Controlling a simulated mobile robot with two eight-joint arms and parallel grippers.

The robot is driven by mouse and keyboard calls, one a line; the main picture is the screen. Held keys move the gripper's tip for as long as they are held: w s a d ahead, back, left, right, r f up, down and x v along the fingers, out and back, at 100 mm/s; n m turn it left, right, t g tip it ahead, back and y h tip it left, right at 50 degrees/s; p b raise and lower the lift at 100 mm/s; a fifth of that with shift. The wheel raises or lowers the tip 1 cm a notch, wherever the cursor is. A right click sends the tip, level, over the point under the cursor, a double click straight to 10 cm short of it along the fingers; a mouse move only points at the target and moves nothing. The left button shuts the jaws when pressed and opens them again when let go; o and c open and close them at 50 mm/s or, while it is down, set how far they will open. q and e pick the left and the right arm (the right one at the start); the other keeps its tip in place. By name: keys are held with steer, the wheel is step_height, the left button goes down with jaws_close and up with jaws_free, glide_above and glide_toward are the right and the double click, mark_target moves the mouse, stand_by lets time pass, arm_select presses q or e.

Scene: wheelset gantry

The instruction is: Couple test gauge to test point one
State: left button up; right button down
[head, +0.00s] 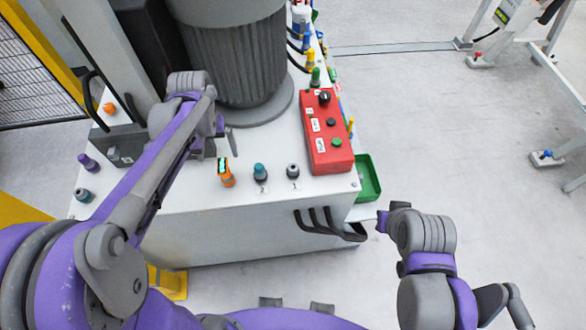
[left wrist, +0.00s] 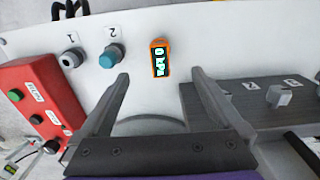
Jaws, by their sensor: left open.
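The test gauge (head: 225,172) is orange with a lit display and stands upright on the white cabinet top. In the left wrist view the gauge (left wrist: 160,60) reads 0 hPa. Test point one (head: 292,171) is a bare dark-grey fitting beside a label 1; it also shows in the left wrist view (left wrist: 72,60). My left gripper (head: 226,143) is open and empty, behind the gauge in the head view. In the left wrist view its fingertips (left wrist: 160,76) are spread to either side below the gauge, not closed on it. My right gripper's jaws are not visible.
Teal-capped test point two (head: 260,172) stands between gauge and point one. A red control box (head: 327,132) is right of point one, with a green tray (head: 368,178) beyond. A grey motor (head: 240,60) rises behind. Black hoses (head: 330,225) hang at the front.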

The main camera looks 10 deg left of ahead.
mark_target(222, 165)
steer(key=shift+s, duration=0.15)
arm_select(q)
steer(key=shift+f, duration=0.1)
step_height(222, 165, down, 8)
steer(key=b, duration=0.4)
steer(key=shift+s+r, duration=0.1)
steer(key=shift+r, duration=0.1)
steer(key=shift+f+b, duration=0.5)
steer(key=shift+f, duration=0.1)
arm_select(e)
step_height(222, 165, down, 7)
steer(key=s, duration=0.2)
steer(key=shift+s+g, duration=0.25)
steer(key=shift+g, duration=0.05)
arm_select(q)
jaws_close()
